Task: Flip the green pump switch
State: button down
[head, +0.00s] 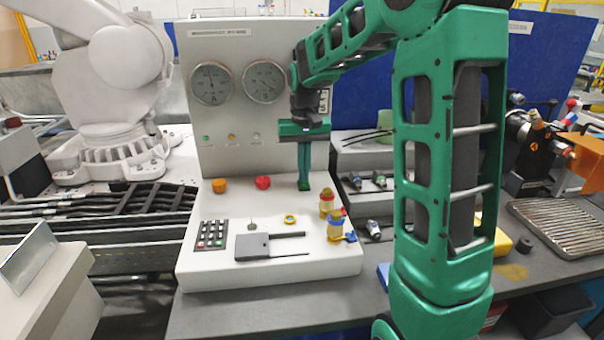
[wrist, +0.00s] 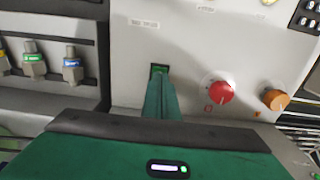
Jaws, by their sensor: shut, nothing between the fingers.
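The green pump switch (wrist: 159,69) shows in the wrist view as a small green rocker in a dark frame on the light grey panel. My gripper (wrist: 160,82) is shut, its fingers together and empty. Its tips are right at the switch and cover part of it; I cannot tell whether they touch it. I cannot make out which way the rocker is tilted.
A red knob (wrist: 221,92) and an orange knob (wrist: 275,99) sit beside the switch. The console (head: 270,272) also carries a keypad (head: 212,235), and yellow-and-red fittings (head: 326,203) near its right edge. Two gauges are on the upright panel (head: 237,105) behind.

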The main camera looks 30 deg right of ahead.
notch_tip(320, 180, up, 13)
jog(key=s+a, duration=0.1)
jog(key=s, duration=0.1)
jog(key=shift+s+r, duration=0.15)
jog(key=shift+r, duration=0.05)
dwell(0.4)
jog(key=shift+m, duration=0.9)
jog(key=s+d+f, duration=0.1)
jog(key=s+f, duration=0.4)
jog(key=s, duration=0.5)
jog(key=s+d+f, duration=0.1)
jog(key=s+f, duration=0.3)
jog(key=s, duration=0.6)
jog(key=s+d+f, duration=0.1)
jog(key=s+f, duration=0.4)
jog(key=s, duration=0.5)
jog(key=shift+s+f, duration=0.15)
jog(key=shift+f, duration=0.2)
jog(key=shift+s+d, duration=0.1)
